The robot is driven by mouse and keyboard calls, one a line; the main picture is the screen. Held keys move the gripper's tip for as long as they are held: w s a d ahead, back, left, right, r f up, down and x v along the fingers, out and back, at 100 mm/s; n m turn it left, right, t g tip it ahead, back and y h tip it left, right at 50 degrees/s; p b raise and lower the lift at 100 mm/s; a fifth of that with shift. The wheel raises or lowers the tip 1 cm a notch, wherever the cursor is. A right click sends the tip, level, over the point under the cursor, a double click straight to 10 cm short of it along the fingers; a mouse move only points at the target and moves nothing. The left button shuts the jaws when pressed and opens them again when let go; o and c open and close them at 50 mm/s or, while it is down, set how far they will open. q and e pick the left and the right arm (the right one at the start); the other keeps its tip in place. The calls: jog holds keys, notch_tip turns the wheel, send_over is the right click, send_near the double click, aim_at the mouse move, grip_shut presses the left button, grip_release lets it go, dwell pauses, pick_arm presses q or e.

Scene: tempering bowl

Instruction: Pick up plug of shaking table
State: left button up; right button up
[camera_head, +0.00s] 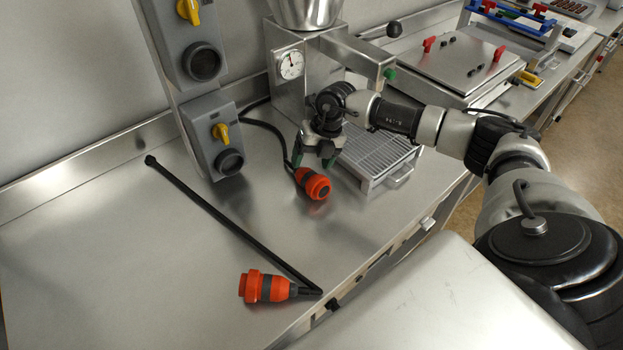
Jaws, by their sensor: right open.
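Two orange-and-grey plugs lie on the steel counter. One plug (313,184) lies in front of the machine, on a black cable that runs back behind the grey socket box. The other plug (265,287) lies near the counter's front edge, on a long black cable. The picture does not label which one belongs to the shaking table. My right gripper (314,159) points down with its jaws open, at the back end of the plug by the machine. It is empty as far as I can see; contact cannot be judged. My left gripper is out of view.
A steel machine (291,95) with a dial and bowl stands behind my right gripper. A ribbed grate tray (378,153) is close on its right. Grey socket boxes with yellow switches (212,135) stand on the left.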

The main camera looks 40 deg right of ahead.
aim_at(308, 169)
jog(key=p+x, duration=0.1)
jog(key=x, duration=0.3)
jog(key=shift+d+f, duration=0.1)
jog(key=shift+f, duration=0.05)
jog(key=shift+c, duration=0.5)
jog(key=c, duration=0.7)
jog(key=shift+o, duration=0.2)
